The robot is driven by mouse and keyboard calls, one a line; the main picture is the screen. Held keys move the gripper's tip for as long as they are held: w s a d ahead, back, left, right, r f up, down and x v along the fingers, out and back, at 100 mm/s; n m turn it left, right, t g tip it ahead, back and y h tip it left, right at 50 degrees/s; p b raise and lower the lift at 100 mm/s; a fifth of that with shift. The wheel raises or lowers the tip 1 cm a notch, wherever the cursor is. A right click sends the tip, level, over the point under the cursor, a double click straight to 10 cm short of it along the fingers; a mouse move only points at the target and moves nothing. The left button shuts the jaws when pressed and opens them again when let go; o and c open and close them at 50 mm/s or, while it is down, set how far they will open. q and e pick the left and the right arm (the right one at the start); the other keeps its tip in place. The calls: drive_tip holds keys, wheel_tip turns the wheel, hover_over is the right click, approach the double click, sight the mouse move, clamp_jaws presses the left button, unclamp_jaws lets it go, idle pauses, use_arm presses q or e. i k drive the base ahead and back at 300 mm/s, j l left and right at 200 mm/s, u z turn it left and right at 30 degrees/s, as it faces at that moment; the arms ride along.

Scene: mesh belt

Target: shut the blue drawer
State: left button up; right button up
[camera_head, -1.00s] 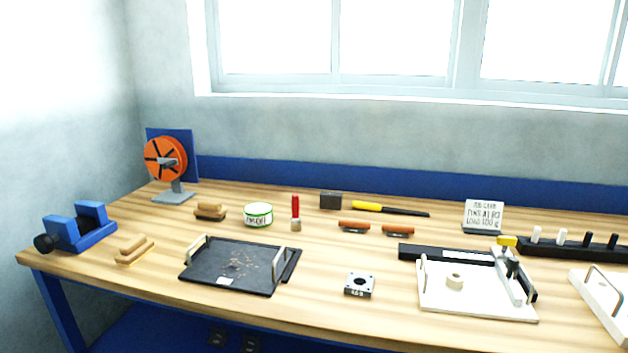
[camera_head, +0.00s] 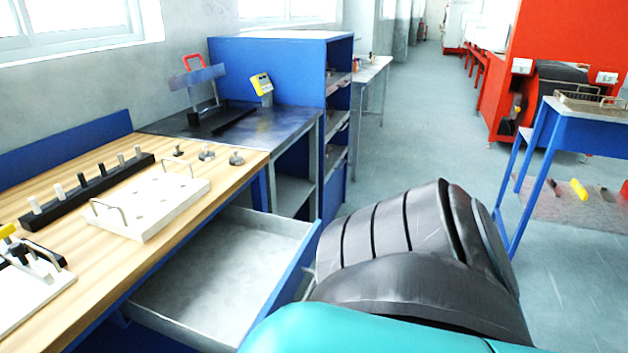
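The blue drawer (camera_head: 205,280) is pulled out from under the wooden bench top. Its grey metal inside shows and looks empty, and its blue front panel stands at the right. One of my arms, with a dark ribbed section, fills the lower middle of the view and covers part of the area by the drawer front. Whether it touches the drawer I cannot tell. No gripper fingers show in the view, so neither gripper's state is visible.
The wooden bench (camera_head: 225,178) holds a white tray (camera_head: 150,203) and a black peg rack (camera_head: 90,188). A blue cabinet (camera_head: 285,65) stands beyond a metal-topped bench (camera_head: 285,120). A blue-legged table (camera_head: 590,115) stands at the right. Open floor lies between.

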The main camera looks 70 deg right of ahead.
sight(245, 266)
drive_tip(key=z, duration=2.05)
drive_tip(key=i+j+u, duration=0.1)
drive_tip(key=j, duration=0.2)
